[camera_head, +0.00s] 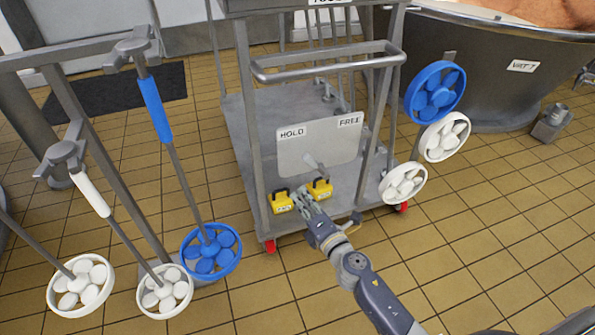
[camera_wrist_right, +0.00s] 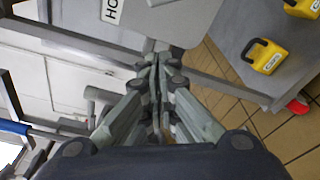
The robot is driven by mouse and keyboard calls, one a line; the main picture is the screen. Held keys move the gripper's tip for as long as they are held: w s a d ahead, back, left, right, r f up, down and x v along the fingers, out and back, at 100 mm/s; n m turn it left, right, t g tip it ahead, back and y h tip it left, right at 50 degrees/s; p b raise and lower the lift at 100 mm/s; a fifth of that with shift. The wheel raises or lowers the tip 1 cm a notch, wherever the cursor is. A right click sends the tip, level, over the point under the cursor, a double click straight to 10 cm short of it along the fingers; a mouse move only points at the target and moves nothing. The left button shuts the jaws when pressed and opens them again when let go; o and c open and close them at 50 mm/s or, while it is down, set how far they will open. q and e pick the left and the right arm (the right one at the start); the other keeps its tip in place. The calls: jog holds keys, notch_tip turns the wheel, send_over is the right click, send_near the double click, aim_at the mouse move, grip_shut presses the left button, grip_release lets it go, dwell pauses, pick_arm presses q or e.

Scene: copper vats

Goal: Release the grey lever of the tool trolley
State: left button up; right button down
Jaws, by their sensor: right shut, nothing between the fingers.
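The tool trolley (camera_head: 250,130) stands in the middle of the head view. Its pale plate (camera_head: 335,145) carries the labels HOLD at left and FREE at right. My right gripper (camera_head: 303,193) is shut and empty, just below the plate, between two yellow padlock-shaped blocks. In the right wrist view its closed fingers (camera_wrist_right: 157,57) point at the plate's edge (camera_wrist_right: 185,12). Contact with the lever cannot be told. My left gripper is not in view.
The yellow blocks (camera_head: 281,202) (camera_head: 320,188) sit on the trolley's lower deck, close to my right gripper. The trolley's push handle (camera_head: 330,65) is above the plate. Paddles with round heads (camera_head: 210,251) hang at left. A vat (camera_head: 490,75) stands at right.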

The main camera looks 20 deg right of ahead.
aim_at(315, 166)
jog(key=shift+w, duration=0.1)
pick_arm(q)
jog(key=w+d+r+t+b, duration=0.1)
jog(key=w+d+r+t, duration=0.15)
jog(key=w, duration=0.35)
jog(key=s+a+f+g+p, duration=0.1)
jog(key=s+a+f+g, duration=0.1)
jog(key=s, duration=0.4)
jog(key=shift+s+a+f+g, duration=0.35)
pick_arm(e)
jog(key=w+d, duration=0.2)
jog(key=w, duration=0.7)
jog(key=shift+r, duration=0.45)
jog(key=shift+d, duration=0.15)
